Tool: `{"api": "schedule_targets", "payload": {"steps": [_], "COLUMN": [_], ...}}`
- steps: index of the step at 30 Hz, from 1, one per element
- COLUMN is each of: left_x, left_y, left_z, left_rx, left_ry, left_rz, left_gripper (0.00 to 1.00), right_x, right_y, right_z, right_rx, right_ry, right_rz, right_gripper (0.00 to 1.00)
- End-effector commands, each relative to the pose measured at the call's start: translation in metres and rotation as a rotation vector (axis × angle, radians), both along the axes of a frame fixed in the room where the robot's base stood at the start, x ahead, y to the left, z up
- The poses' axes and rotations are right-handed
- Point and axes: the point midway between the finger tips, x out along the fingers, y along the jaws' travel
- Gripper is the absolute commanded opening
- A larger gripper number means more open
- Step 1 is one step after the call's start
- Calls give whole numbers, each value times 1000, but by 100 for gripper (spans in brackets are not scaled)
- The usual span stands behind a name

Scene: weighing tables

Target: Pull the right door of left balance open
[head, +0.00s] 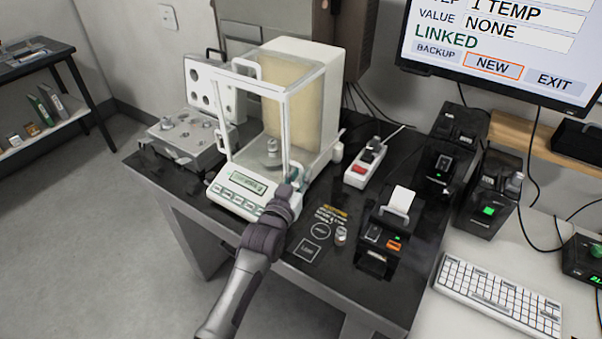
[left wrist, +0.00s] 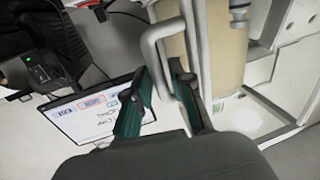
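The left balance (head: 235,192) is a white unit with a glass draft shield, standing on the black table. Its right door (head: 312,125) faces right; I cannot tell for sure whether it is fully shut. A metal weight (head: 272,158) stands inside the chamber. My left gripper (head: 294,186) is at the front right corner of the balance, low beside the door. In the left wrist view, the pale loop-shaped door handle (left wrist: 151,45) reaches down between the two green-padded fingers (left wrist: 158,100). The fingers are apart, and contact with the handle cannot be told. My right gripper is not in view.
An open weight case (head: 185,145) stands left of the balance. A power strip (head: 366,165), a label printer (head: 388,228) and a small weight (head: 341,236) are to the right. The monitor (head: 500,45) hangs behind. A bare strip of table lies right of the balance.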

Motion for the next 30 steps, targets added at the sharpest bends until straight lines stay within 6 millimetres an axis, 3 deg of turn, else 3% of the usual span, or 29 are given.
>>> {"api": "schedule_targets", "payload": {"steps": [10, 15, 30], "left_x": [4, 4, 11], "left_y": [-2, -2, 5], "left_z": [0, 0, -1], "left_rx": [0, 0, 1], "left_ry": [1, 1, -2], "left_rz": [0, 0, 1], "left_gripper": [22, 0, 0], "right_x": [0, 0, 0], "right_y": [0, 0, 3], "right_z": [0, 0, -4], "right_rx": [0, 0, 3], "right_ry": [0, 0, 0], "right_rz": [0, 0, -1], "right_gripper": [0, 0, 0]}}
